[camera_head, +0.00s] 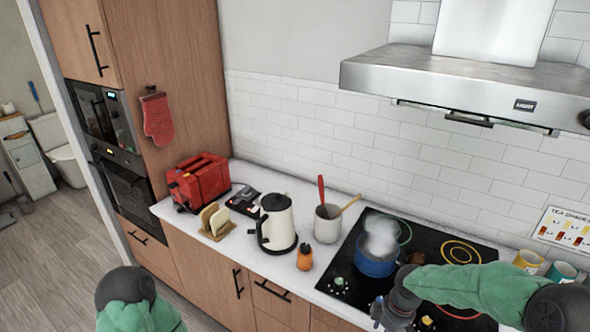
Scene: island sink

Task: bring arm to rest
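My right arm, in a green sleeve, comes in from the right across the black cooktop (335,262). Its dark grey wrist and gripper (392,312) point down over the cooktop's front edge, near the bottom of the view. The fingers are too small and dark to tell if they are open or shut, or if they hold anything. My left arm shows only as a green sleeve and a dark joint at the bottom left. Its gripper is out of view.
A blue steaming pot (376,262) stands on the cooktop close to my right wrist. An orange bottle (304,257), a kettle (275,222), a utensil crock (327,224) and a red toaster (199,181) line the counter. Mugs (527,261) stand at right. A hood (470,82) hangs above.

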